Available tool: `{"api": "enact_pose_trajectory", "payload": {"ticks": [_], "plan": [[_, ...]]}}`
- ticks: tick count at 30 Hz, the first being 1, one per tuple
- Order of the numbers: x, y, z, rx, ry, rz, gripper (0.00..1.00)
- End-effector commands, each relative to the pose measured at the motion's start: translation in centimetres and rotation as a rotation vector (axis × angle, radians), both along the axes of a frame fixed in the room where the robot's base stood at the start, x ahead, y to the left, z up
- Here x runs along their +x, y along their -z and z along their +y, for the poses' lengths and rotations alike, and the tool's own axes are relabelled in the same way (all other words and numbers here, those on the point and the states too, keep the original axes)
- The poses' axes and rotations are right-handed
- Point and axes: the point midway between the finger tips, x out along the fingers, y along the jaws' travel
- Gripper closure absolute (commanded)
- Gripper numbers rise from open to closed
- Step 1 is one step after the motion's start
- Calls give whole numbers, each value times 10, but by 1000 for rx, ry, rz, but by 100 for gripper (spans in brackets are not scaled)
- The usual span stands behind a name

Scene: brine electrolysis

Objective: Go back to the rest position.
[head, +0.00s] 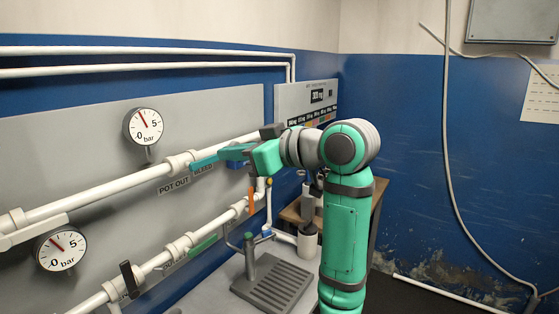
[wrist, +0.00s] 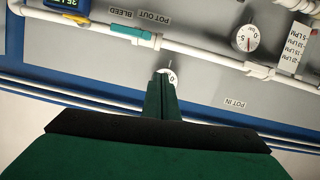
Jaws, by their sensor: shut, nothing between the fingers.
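My green gripper (head: 212,157) reaches left from my arm in the head view, in front of the grey pipe panel near the upper pipe and its labels. In the wrist view my gripper (wrist: 161,80) has its two dark green fingers together, with nothing between them. The fingertips overlap part of a round gauge (wrist: 168,75) in the picture. Whether they touch anything cannot be told.
Two pressure gauges, an upper one (head: 143,127) and a lower one (head: 57,249), are on the panel. A display box (head: 306,101) is at the back. A stand with a slotted base (head: 272,283) is below. A cable (head: 447,130) hangs at right.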

Motion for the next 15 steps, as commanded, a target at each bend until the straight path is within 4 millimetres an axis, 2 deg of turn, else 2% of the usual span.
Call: {"api": "enact_pose_trajectory", "payload": {"ticks": [11, 15], "plan": [[23, 47, 0, 86, 53, 39, 100], [33, 72, -1, 129, 86, 60, 100]]}}
